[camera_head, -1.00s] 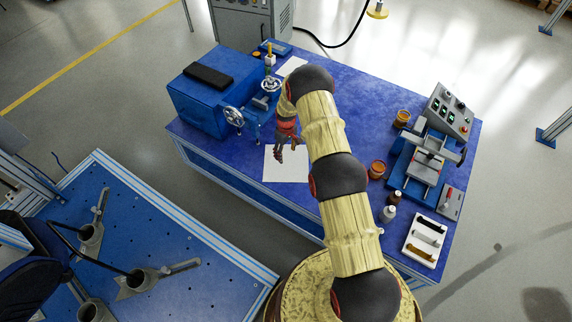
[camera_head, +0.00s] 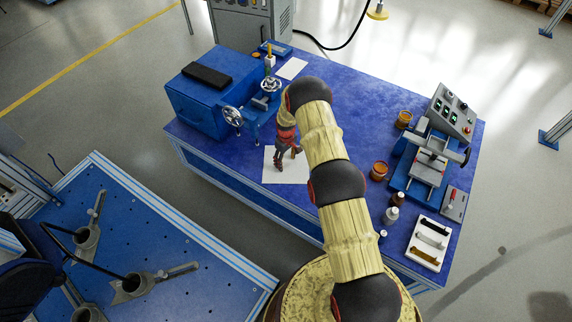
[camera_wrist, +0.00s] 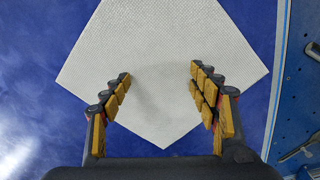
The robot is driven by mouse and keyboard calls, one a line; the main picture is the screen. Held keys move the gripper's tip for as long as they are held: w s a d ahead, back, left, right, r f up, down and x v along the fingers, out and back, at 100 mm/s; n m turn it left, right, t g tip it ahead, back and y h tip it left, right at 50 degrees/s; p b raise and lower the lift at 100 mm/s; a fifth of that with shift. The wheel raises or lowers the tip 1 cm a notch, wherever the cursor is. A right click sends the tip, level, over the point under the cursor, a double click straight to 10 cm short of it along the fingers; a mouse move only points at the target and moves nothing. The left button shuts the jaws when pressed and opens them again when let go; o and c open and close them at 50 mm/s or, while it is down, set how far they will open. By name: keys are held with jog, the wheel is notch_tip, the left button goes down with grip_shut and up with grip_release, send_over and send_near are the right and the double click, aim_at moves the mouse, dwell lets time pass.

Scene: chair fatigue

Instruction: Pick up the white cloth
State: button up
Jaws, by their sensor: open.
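The white cloth (camera_head: 285,172) lies flat on the blue table near its front edge in the head view. It fills the middle of the wrist view (camera_wrist: 160,50), with a woven texture and one corner pointing down toward my gripper. My gripper (camera_head: 288,163) is over the cloth in the head view. In the wrist view my gripper (camera_wrist: 160,82) is open, its yellow-padded fingers spread on both sides over the cloth with nothing between them. I cannot tell whether the fingertips touch the cloth. A second white sheet (camera_head: 291,68) lies farther back on the table.
A blue machine with handwheels (camera_head: 213,90) stands left of the cloth. To the right are amber jars (camera_head: 379,171), a blue press device (camera_head: 428,165) and a white tray (camera_head: 427,243). A perforated blue bench (camera_head: 185,235) stands at lower left. The table (camera_head: 345,110) is clear behind my arm.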

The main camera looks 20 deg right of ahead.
jog(key=shift+f, duration=0.1)
jog(key=shift+f, duration=0.1)
jog(key=shift+c, duration=0.7)
jog(key=shift+s+f, duration=0.25)
jog(key=shift+s, duration=0.15)
grip_shut()
dwell(0.6)
jog(key=shift+r, duration=0.15)
dwell(0.4)
notch_tip(320, 180, up, 12)
jog(key=p, duration=0.5)
jog(key=shift+w+r+p, duration=0.15)
jog(key=shift+w+p, duration=0.15)
jog(key=shift+w, duration=0.05)
jog(key=shift+r, duration=0.1)
notch_tip(320, 180, up, 9)
jog(key=p, duration=0.4)
